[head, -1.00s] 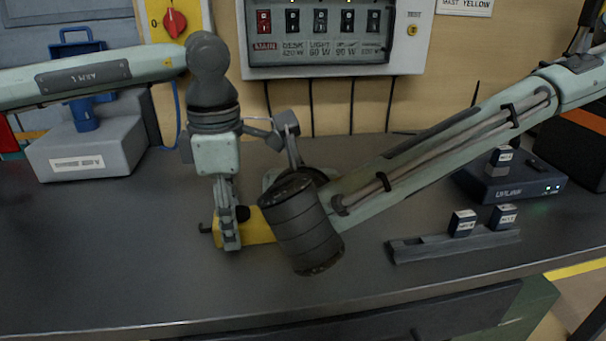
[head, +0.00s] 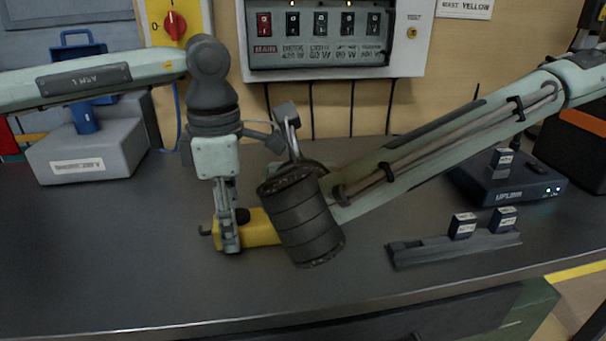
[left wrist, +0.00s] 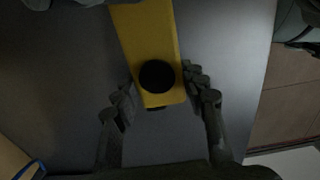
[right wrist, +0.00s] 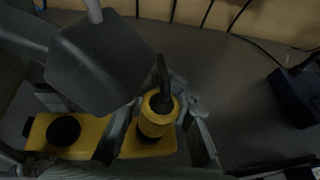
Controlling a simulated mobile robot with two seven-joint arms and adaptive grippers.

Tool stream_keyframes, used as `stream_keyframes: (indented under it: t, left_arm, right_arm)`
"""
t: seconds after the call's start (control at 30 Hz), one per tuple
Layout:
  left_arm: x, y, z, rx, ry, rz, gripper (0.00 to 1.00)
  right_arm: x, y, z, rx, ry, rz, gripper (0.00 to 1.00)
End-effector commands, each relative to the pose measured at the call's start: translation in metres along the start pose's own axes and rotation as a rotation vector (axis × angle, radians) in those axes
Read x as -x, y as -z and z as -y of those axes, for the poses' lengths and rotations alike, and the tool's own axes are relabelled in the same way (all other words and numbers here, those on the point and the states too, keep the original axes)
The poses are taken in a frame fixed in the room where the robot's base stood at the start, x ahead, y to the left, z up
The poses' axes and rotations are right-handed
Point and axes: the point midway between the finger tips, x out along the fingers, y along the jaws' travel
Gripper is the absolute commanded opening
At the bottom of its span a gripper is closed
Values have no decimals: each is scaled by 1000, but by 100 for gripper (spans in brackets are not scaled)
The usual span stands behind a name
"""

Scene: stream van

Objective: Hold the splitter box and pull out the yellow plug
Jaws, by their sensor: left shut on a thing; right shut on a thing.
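The yellow splitter box (head: 262,228) lies on the grey bench, with a black round part on top. My left gripper (head: 230,247) points down with its fingers on either side of the box's left end. In the left wrist view, the box (left wrist: 150,40) sits between the left fingers (left wrist: 160,92). The yellow plug (right wrist: 154,120), with a black cable end, stands upright at the box (right wrist: 88,130) in the right wrist view. My right gripper (right wrist: 158,112) is shut around the plug. In the head view my right arm hides the plug. I cannot tell whether it is fully seated.
A dark rail (head: 455,246) with small labelled blocks lies to the right, before an uplink box (head: 510,180). A grey box with a blue handle (head: 90,150) stands at the left. A switch panel (head: 320,40) is on the back wall. The front bench is clear.

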Motion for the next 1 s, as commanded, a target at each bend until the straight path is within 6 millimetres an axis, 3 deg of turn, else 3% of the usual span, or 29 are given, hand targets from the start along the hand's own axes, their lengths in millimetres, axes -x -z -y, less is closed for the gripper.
stream_keyframes:
  t: [1.0]
  left_arm:
    - [0, -1, 0, -1, 0, 2, 3]
  right_arm:
    - [7, -16, 0, 1, -1, 0, 0]
